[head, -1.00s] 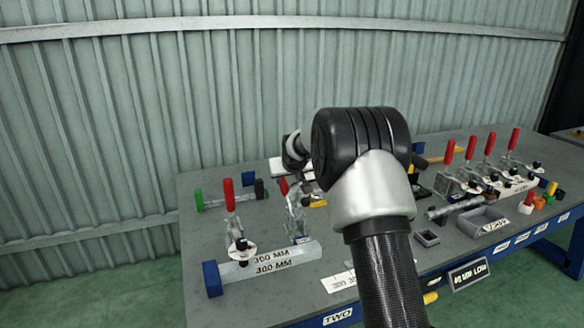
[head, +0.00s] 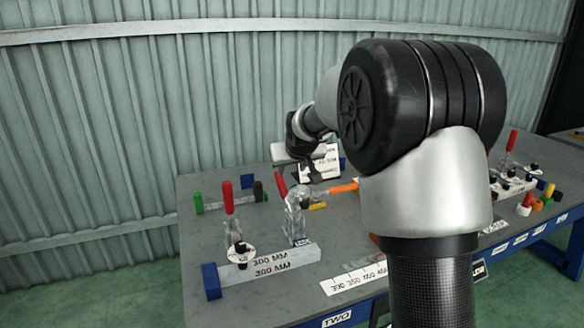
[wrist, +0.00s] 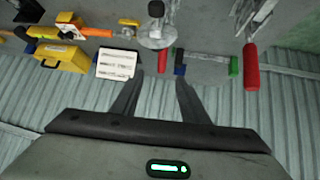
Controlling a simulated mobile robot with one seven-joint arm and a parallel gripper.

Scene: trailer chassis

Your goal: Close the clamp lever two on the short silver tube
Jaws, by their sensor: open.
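The 300 MM tube (head: 285,264), pale silver, lies along the front of the table against a blue end stop (head: 211,281). Clamp one's red lever (head: 229,197) stands upright at the tube's left; it shows at the right of the wrist view (wrist: 251,67). Clamp two (head: 294,215) is right of it, its red lever (head: 281,187) raised and slightly tilted. In the wrist view, that lever (wrist: 163,60) appears between the fingertip directions, just beyond them. My gripper (wrist: 160,78) is open and empty, close to this lever; contact is not visible.
A green-ended bar (head: 199,203) lies behind the clamps. A yellow box (wrist: 60,58), an orange tool (wrist: 85,31) and a white card (wrist: 116,64) are close beside the gripper. More clamps stand at the right. The corrugated wall (head: 150,120) rises behind the table.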

